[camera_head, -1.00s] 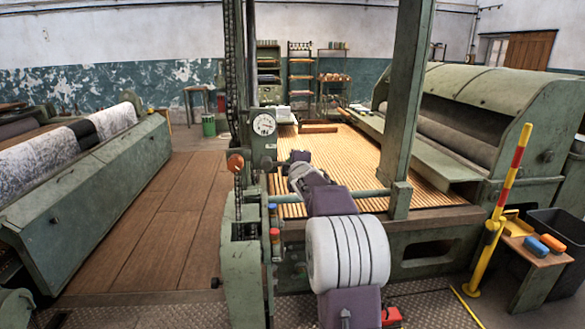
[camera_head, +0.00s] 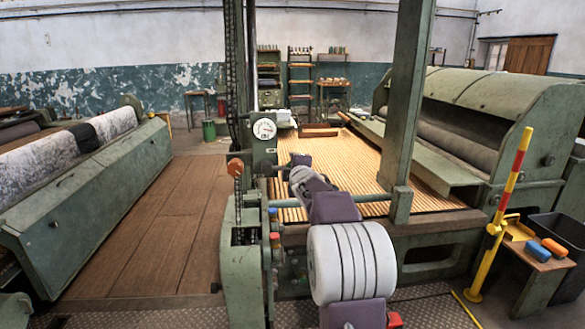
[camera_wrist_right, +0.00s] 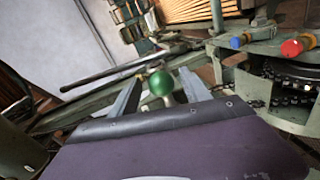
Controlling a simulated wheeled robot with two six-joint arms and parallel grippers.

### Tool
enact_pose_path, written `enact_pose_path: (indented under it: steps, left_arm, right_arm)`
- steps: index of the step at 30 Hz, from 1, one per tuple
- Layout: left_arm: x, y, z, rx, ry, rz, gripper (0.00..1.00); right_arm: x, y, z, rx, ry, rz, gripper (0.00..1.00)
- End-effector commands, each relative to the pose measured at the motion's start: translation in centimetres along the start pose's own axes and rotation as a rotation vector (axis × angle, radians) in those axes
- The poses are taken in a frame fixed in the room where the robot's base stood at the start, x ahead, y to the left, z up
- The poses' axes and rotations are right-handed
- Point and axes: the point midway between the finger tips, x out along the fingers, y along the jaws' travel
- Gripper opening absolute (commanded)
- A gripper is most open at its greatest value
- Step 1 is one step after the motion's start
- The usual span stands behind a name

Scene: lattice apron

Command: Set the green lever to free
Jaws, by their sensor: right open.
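The green lever's round knob (camera_wrist_right: 160,83) is glossy and bright green in the right wrist view. A short pale stem shows just below it, and the rest of the lever is hidden. My right gripper (camera_wrist_right: 160,76) is open, with one grey finger on each side of the knob. I cannot tell whether either finger touches it. In the head view my right gripper (camera_head: 300,161) is beside the green machine column, below the white dial (camera_head: 264,129). The knob is hidden there behind my arm. My left gripper is not in view. No lever position marking can be read.
A blue cap (camera_wrist_right: 236,42) and a red cap (camera_wrist_right: 292,47) stand right of the knob, near a chain wheel. A dark rod (camera_wrist_right: 110,73) crosses behind. A green upright (camera_head: 404,110) and a yellow-red post (camera_head: 513,180) stand to the right. The wooden floor (camera_head: 150,225) is clear.

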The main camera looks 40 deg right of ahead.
Motion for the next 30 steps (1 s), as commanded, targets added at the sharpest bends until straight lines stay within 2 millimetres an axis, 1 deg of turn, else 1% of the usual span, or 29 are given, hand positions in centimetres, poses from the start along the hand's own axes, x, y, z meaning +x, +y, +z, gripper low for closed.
enact_pose_path:
  steps: [2, 6, 9, 12, 16, 30]
  left_arm:
    - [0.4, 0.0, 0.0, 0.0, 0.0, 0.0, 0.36]
    - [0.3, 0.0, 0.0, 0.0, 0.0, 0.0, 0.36]
    - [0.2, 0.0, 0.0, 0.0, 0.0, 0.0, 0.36]
    - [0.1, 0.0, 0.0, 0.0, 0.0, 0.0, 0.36]
    - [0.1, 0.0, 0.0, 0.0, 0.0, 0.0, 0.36]
    - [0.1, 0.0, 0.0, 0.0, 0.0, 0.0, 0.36]
  right_arm:
    - [-1.5, -0.1, 0.0, 0.0, 0.0, 0.003, 0.55]
    - [-4.4, 0.1, 0.0, -0.001, 0.0, 0.003, 0.55]
    - [-6.2, 0.1, 0.0, -0.001, 0.0, 0.003, 0.55]
    - [-7.4, 0.1, 0.0, 0.0, 0.001, 0.003, 0.55]
    - [-7.9, 0.0, 0.0, 0.0, 0.001, 0.002, 0.55]
    - [-7.9, 0.0, -0.1, 0.0, 0.001, 0.002, 0.55]
